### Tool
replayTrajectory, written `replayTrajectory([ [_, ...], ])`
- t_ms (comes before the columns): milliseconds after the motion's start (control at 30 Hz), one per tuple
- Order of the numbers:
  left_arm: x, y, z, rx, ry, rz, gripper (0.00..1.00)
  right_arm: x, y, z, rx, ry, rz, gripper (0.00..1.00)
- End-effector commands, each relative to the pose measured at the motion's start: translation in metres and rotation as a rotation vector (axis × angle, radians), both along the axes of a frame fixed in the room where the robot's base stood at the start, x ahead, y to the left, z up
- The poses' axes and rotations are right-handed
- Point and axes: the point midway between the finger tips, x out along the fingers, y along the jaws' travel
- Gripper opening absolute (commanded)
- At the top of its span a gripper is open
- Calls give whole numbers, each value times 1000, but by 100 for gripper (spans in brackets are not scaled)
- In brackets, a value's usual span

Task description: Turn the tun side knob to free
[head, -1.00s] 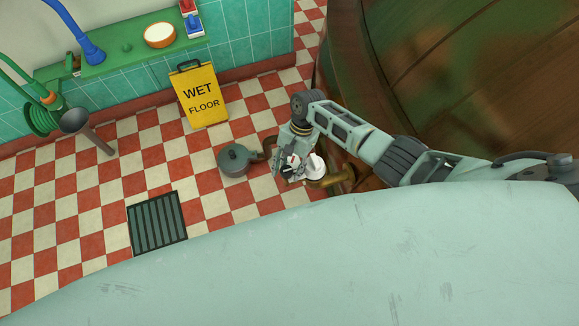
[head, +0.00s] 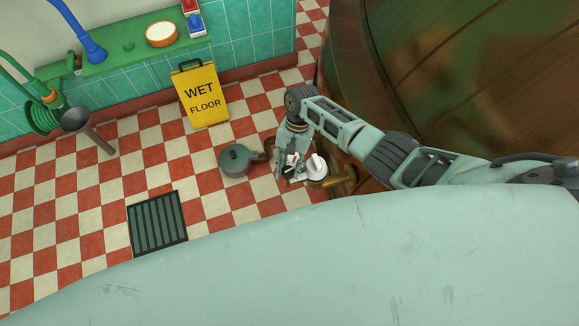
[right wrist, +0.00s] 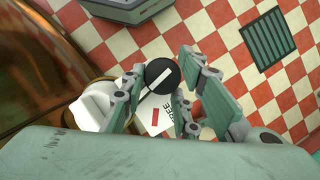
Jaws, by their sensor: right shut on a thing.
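The tun (head: 440,70) is the large copper vessel at the right of the head view; its curved wall also fills the left of the right wrist view (right wrist: 30,60). The side knob (right wrist: 161,76) is a round black disc with a white line. Beside it is a white plate (right wrist: 157,118) with a red mark and partly hidden lettering. My right gripper (right wrist: 162,82) has its fingers on both sides of the knob and is shut on it. In the head view my right gripper (head: 291,165) largely hides the knob. My left gripper is not in view.
A white rounded part (head: 317,167) and a brass pipe (head: 342,181) sit close beside my right gripper. A grey lidded pot (head: 236,160) stands on the checkered floor nearby. A yellow wet-floor sign (head: 202,95) and a floor grate (head: 157,224) lie farther left.

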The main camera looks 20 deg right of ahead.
Motion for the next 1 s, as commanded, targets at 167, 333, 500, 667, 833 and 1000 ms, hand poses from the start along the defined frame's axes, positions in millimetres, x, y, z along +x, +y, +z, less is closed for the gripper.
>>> replayTrajectory([
  [167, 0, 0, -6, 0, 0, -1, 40, -4, -4, -5, -12, 17, 163, 2],
  [333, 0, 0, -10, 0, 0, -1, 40, -3, -4, -5, -13, 18, 315, 2],
  [500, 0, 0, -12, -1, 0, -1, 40, -2, -4, -4, -12, 18, 448, 2],
  [667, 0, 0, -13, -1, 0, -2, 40, -2, -4, -4, -13, 19, 546, 2],
  [833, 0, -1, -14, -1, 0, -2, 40, -1, -4, -4, -13, 20, 616, 2],
  [1000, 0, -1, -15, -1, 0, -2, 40, -1, -5, -4, -14, 20, 653, 2],
])
